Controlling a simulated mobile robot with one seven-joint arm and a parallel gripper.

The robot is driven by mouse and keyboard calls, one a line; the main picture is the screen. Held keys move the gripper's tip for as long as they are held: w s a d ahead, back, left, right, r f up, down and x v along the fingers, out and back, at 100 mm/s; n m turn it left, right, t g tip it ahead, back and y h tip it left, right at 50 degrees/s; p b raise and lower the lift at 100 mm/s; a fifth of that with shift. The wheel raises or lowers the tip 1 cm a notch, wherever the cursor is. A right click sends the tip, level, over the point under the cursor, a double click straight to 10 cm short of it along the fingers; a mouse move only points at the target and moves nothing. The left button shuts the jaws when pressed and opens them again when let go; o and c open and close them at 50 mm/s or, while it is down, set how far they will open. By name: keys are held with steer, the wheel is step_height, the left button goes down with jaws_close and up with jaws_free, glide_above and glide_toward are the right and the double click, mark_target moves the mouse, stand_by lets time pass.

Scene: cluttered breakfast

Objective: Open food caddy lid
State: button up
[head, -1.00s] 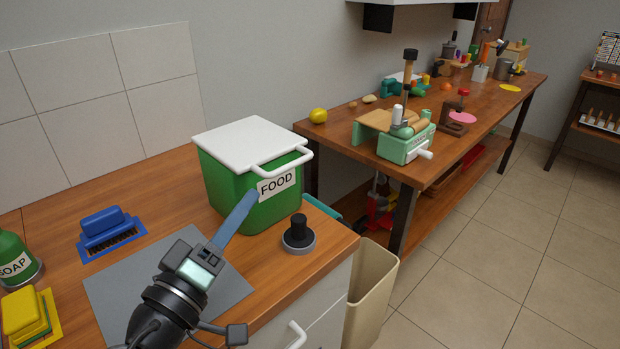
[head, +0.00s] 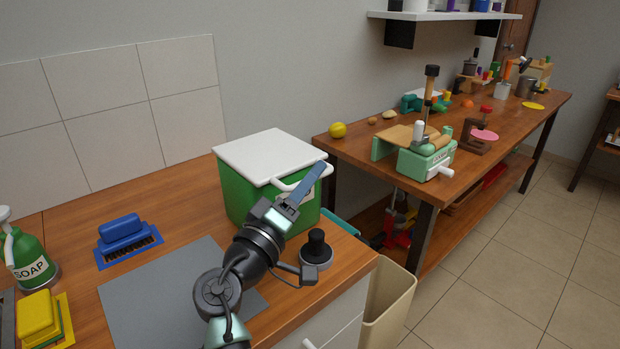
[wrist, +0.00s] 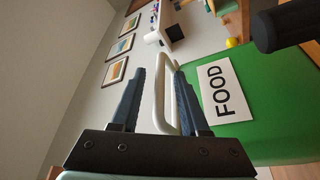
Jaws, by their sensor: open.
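The green food caddy (head: 240,197) stands on the wooden counter with its white lid (head: 268,155) down. The caddy's green front and FOOD label (wrist: 222,91) show in the wrist view. A white handle (head: 287,185) sticks out at the caddy's front top edge; my gripper partly covers it in the head view. My gripper (head: 318,170) is open at the front of the caddy. In the wrist view the white handle (wrist: 158,92) lies between the two open fingers (wrist: 156,85). I cannot tell whether either finger touches it.
A black knob-like tool (head: 317,247) stands on the counter in front of the caddy. A grey mat (head: 150,290), a blue brush (head: 124,230), a soap bottle (head: 30,262) and yellow sponges (head: 42,315) lie to the left. A beige bin (head: 392,300) stands below the counter edge.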

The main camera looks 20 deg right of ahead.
steer(key=shift+w+d, duration=0.15)
steer(key=shift+d, duration=0.05)
jaws_close()
stand_by(1.4)
